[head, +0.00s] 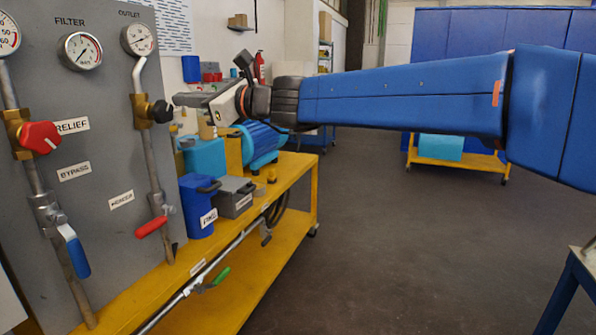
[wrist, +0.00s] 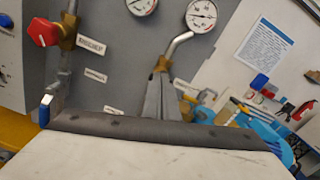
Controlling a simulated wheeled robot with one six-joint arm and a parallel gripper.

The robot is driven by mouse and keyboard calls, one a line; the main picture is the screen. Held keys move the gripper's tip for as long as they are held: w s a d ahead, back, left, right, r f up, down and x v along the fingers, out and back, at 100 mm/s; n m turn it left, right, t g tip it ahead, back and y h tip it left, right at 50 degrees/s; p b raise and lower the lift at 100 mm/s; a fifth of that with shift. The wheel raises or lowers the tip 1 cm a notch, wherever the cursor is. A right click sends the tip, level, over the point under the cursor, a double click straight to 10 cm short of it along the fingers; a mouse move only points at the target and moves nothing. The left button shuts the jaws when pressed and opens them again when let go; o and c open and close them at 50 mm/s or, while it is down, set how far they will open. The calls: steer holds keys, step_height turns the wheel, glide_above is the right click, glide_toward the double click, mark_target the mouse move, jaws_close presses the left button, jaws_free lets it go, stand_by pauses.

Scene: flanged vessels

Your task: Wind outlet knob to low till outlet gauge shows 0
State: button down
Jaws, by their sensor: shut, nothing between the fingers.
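The outlet gauge (head: 138,39) is a round white dial at the top right of the grey panel. It also shows in the wrist view (wrist: 201,15); its needle is too small to read surely. Below it, the black outlet knob (head: 160,111) sits on a brass valve (head: 142,110). My gripper (head: 177,99) is shut, its fingertips pointing at the panel just right of the knob and slightly above it. Whether the tips touch the knob I cannot tell. In the wrist view my gripper (wrist: 161,84) covers the knob, and only some brass (wrist: 162,63) shows above the tips.
The filter gauge (head: 82,50) and red relief knob (head: 39,138) are further left. A red-handled lever (head: 151,227) hangs below the outlet valve. A yellow bench (head: 290,172) carries a blue canister (head: 197,205), a grey box (head: 233,197) and a blue motor (head: 262,143). Open floor lies right.

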steer(key=w+a+m, duration=0.3)
steer(key=w+a, duration=0.1)
steer(key=w, duration=0.1)
steer(key=shift+a+r, duration=0.3)
steer(key=shift+a, duration=0.1)
stand_by(0.5)
steer(key=shift+f, duration=0.1)
stand_by(0.7)
steer(key=shift+s+a+m, duration=0.3)
steer(key=shift+s, duration=0.35)
stand_by(0.3)
steer(key=v, duration=0.6)
steer(key=shift+r, duration=0.45)
